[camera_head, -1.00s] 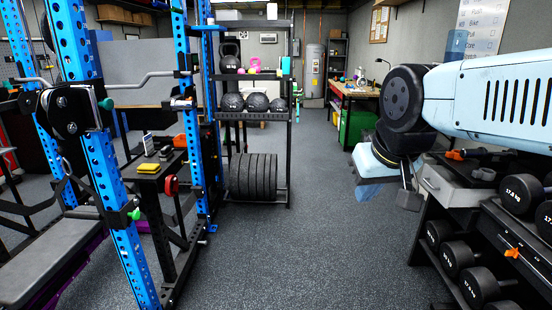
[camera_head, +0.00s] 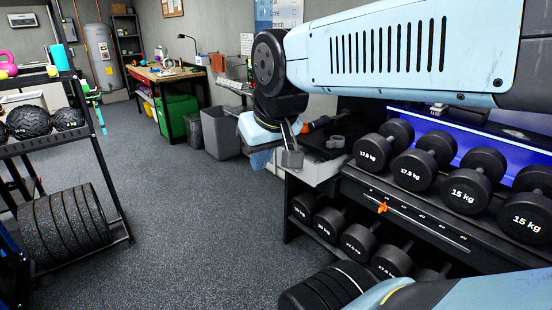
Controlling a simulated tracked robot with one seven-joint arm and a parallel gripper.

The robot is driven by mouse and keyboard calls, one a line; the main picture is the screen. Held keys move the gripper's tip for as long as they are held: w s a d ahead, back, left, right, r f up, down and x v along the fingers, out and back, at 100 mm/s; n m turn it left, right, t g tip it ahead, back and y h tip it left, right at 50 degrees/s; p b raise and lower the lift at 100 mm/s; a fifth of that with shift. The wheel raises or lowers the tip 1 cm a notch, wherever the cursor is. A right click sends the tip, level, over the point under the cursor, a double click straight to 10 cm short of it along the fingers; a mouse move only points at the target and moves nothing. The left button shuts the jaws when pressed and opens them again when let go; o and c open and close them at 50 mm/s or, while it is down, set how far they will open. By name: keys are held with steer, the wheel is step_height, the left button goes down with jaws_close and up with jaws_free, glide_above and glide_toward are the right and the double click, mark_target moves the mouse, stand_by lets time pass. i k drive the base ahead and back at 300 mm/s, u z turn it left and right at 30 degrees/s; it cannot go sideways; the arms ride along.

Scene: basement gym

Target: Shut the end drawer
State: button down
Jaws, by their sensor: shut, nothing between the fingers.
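The end drawer (camera_head: 316,171) is a light grey box at the left end of the dumbbell rack. Its pale side shows below a dark top with small black items. It appears to stick out past the rack's end, but how far is hard to tell. My gripper (camera_head: 291,158) is shut and empty, pointing down just left of the drawer's front. My wrist hides part of the drawer's far side. I cannot tell whether the fingers touch the drawer.
The dumbbell rack (camera_head: 400,214) bears several black dumbbells on two levels. An orange clip (camera_head: 382,207) sits on its middle rail. A grey bin (camera_head: 221,133) and a green box (camera_head: 178,117) stand beyond. A weight-plate shelf (camera_head: 118,205) is at left. The floor between is clear.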

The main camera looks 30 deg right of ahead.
mark_target(313, 174)
steer(key=z, duration=0.35)
steer(key=i, duration=1.1)
steer(key=z, duration=0.45)
steer(key=k, duration=0.75)
steer(key=z, duration=0.2)
steer(key=i, duration=0.85)
steer(key=u, duration=0.1)
